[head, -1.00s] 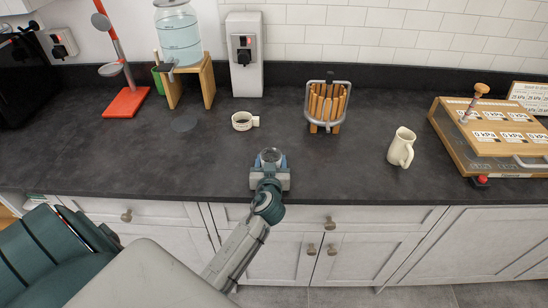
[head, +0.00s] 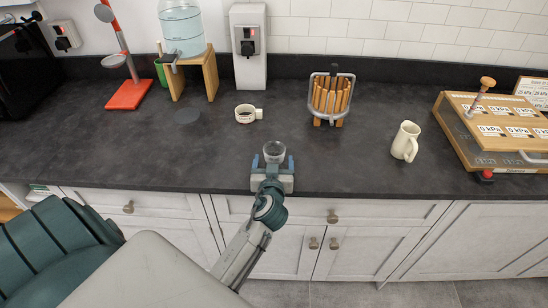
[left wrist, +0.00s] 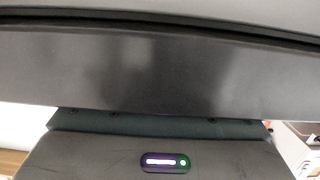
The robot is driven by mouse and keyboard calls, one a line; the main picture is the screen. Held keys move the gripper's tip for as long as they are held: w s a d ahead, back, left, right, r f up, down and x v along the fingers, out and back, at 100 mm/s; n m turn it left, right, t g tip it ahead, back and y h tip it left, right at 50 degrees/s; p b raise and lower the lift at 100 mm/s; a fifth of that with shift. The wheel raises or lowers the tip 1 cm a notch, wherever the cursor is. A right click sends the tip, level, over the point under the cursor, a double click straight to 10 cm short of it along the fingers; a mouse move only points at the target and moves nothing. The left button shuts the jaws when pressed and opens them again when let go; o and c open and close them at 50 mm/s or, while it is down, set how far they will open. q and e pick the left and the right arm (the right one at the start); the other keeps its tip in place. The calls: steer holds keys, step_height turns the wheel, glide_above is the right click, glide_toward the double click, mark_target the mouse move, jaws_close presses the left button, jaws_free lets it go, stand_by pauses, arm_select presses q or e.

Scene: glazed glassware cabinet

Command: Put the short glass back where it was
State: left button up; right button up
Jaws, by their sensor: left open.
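A short clear glass (head: 274,151) stands upright on the dark worktop, near its front edge, in the head view. My left gripper (head: 273,164) reaches in from the front edge. Its blue fingers are open, one on each side of the glass, with a gap to it. The gripper body hides part of the glass's lower front. The left wrist view shows mostly dark blurred surfaces and a housing with a lit indicator; I cannot make out the glass there. My right gripper is not in view.
A rack of wooden sticks (head: 331,97), a cream jug (head: 405,141) and a wooden gauge box (head: 500,130) stand to the right. The worktop (head: 215,160) around the glass is clear.

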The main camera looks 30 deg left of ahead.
arm_select(q)
steer(key=b+v, duration=0.1)
steer(key=v, duration=0.6)
steer(key=shift+d+f+b, duration=0.1)
steer(key=shift+f+b, duration=0.05)
steer(key=shift+b, duration=0.15)
steer(key=shift+s+d+r, duration=0.25)
steer(key=shift+s+d, duration=0.05)
steer(key=shift+s, duration=0.25)
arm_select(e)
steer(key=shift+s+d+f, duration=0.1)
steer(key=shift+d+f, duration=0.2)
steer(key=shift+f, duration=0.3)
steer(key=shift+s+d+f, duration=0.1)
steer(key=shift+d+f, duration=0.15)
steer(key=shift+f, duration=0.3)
arm_select(q)
steer(key=shift+c, duration=0.2)
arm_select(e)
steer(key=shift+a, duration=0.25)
